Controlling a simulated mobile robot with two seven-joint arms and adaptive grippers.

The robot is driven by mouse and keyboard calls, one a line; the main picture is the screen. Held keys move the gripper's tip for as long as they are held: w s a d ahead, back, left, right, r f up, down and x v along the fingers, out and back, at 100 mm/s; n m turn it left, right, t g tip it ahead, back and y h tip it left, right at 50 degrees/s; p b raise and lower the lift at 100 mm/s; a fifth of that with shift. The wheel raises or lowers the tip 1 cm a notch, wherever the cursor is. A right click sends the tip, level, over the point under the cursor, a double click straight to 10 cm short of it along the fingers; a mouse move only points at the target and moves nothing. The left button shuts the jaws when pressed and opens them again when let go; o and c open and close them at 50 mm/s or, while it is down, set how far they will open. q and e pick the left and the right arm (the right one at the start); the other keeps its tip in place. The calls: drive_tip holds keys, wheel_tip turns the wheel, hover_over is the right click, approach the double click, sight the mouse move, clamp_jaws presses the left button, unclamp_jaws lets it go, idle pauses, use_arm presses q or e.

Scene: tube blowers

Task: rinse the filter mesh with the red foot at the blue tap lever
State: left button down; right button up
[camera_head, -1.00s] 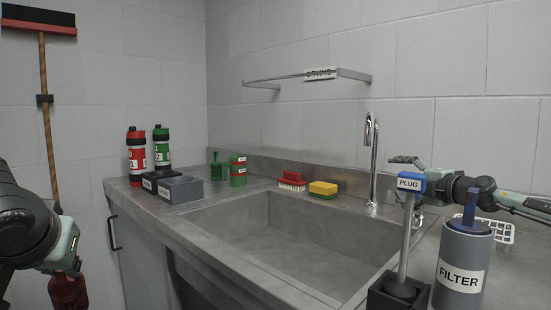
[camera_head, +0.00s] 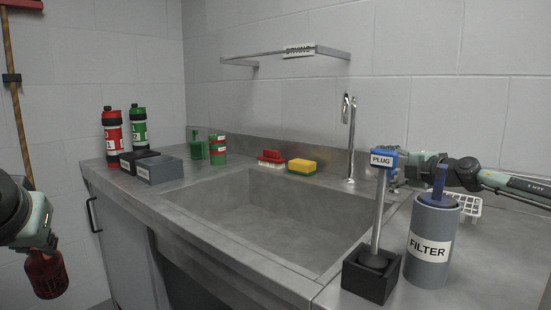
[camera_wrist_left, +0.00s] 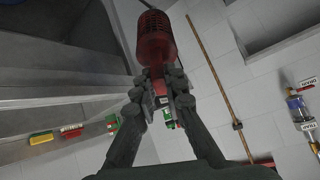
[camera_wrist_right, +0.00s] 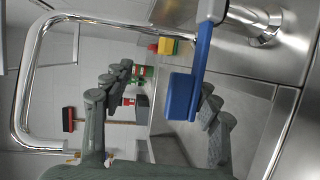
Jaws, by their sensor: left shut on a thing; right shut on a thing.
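The red filter mesh (camera_head: 46,275) hangs low at the left of the head view, clear of the counter. My left gripper (camera_head: 42,247) is shut on its narrow end. In the left wrist view the red slotted cylinder (camera_wrist_left: 155,38) points away from the fingertips (camera_wrist_left: 163,88). The blue tap lever (camera_wrist_right: 180,97) lies between the fingers of my right gripper (camera_wrist_right: 160,92), which is shut on it. In the head view the right gripper (camera_head: 397,165) is beside the chrome tap (camera_head: 351,140), partly hidden by the PLUG handle, and the lever is hidden.
The steel sink (camera_head: 270,225) is empty. The plunger (camera_head: 377,215) with the PLUG label in its black block (camera_head: 370,277) and the grey FILTER canister (camera_head: 431,245) stand at front right.

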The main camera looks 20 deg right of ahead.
use_arm(q)
drive_tip(key=shift+r, duration=0.2)
drive_tip(key=shift+f, duration=0.15)
drive_tip(key=shift+s+a+b, duration=0.2)
drive_tip(key=shift+s+b, duration=0.15)
drive_tip(key=shift+s, duration=0.1)
drive_tip(key=shift+w+d+f, duration=0.1)
drive_tip(key=shift+w+f, duration=0.05)
drive_tip(key=shift+f, duration=0.1)
drive_tip(key=shift+f+b, duration=0.55)
drive_tip(key=shift+b, duration=0.25)
use_arm(e)
drive_tip(key=s+r, duration=0.2)
drive_tip(key=s, duration=0.9)
drive_tip(key=shift+s+d+r, duration=0.25)
drive_tip(key=shift+s+d, duration=0.05)
drive_tip(key=shift+s, duration=0.05)
